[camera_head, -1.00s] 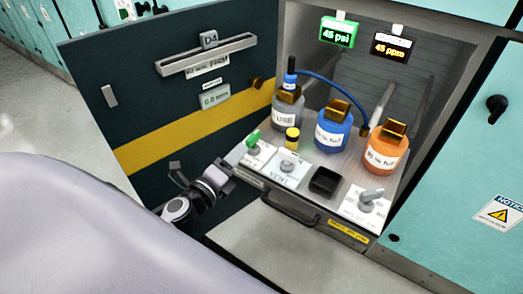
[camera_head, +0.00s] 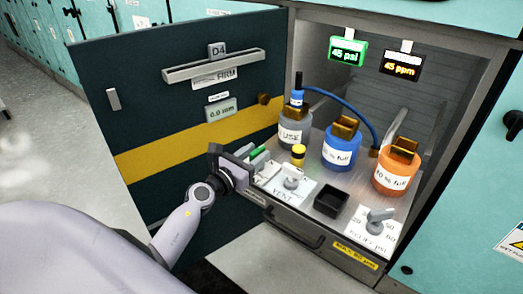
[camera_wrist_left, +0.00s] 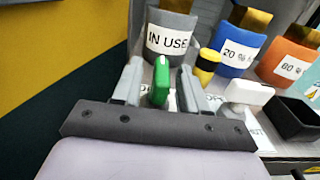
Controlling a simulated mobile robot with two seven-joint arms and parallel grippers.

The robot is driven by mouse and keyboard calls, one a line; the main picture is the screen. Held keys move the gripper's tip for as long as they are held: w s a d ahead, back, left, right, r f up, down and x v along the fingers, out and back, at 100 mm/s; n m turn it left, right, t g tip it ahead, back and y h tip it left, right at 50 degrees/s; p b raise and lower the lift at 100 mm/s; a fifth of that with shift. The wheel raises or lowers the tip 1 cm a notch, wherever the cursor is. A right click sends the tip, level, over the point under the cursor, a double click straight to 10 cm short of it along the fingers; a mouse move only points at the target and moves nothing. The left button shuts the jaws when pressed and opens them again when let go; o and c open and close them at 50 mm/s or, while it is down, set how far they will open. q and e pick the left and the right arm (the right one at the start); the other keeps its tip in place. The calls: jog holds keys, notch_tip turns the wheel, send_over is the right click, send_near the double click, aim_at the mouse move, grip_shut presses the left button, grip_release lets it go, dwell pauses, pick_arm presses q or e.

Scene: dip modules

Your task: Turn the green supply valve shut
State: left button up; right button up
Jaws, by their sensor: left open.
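The green supply valve handle (camera_wrist_left: 160,82) stands on the left part of the cabinet shelf. In the left wrist view it lies between the two fingers of my open left gripper (camera_wrist_left: 159,85), with a gap visible on each side. In the head view my left gripper (camera_head: 256,158) is at the shelf's left front corner, and it partly hides the green handle (camera_head: 258,152). The handle's lower part and its base are hidden in the wrist view. My right gripper is not in view.
A yellow-capped piece (camera_head: 298,155), IN USE bottle (camera_head: 294,132), blue bottle (camera_head: 342,146) and orange bottle (camera_head: 396,170) stand behind. A black tray (camera_head: 331,202) and RELIEF valve (camera_head: 380,219) are further right. The open door (camera_head: 180,110) stands left.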

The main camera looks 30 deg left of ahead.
aim_at(261, 150)
pick_arm(q)
jog(key=shift+w+d, duration=0.15)
jog(key=shift+w, duration=1.35)
grip_shut()
jog(key=shift+b, duration=0.3)
